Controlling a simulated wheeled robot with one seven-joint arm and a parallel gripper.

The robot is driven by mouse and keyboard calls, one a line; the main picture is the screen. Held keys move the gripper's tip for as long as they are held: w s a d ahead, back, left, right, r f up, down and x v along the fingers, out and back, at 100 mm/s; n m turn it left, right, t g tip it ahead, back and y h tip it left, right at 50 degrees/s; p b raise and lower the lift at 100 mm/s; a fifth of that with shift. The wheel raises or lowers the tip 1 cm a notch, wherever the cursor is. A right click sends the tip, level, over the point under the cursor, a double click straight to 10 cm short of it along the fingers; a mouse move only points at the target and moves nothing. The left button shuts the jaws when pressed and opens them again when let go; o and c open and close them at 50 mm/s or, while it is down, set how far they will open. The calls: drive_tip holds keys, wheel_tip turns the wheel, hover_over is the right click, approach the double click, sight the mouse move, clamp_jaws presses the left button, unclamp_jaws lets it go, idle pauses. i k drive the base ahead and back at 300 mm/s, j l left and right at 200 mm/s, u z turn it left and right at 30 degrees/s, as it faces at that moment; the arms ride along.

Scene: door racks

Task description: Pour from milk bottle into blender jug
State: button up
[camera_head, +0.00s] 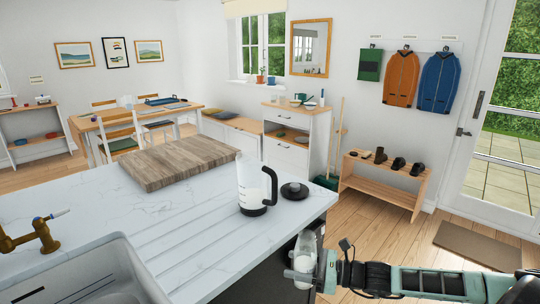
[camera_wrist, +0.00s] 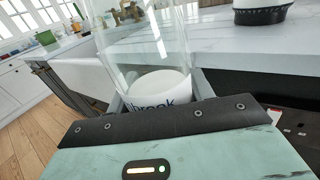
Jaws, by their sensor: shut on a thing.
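The milk bottle (camera_head: 304,250) is clear, with white milk low inside. My gripper (camera_head: 308,264) is shut on it beyond the counter's near right edge, beside and lower than the worktop. A black lid (camera_head: 294,190) lies right of the jug.
The pale marble counter (camera_head: 205,222) has drainer grooves, a wooden board (camera_head: 180,162) at the back and a sink (camera_head: 80,278) with a brass tap (camera_head: 35,237) at left. Wooden floor (camera_head: 355,222) is open to the right, before a shoe bench (camera_head: 385,172).

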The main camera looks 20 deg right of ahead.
sight(253, 170)
drive_tip(key=i+l+z, duration=0.15)
drive_tip(key=z, duration=0.2)
drive_tip(key=i+l+z, duration=0.1)
drive_tip(key=z, duration=0.3)
drive_tip(key=i+z, duration=0.35)
drive_tip(key=i+l+z, duration=0.15)
drive_tip(key=i+l, duration=0.15)
drive_tip(key=i+l+u, duration=0.15)
drive_tip(key=u, duration=0.2)
drive_tip(key=i+l+u, duration=0.15)
drive_tip(key=u, duration=0.15)
drive_tip(key=i+l+u, duration=0.15)
drive_tip(key=l+u, duration=0.2)
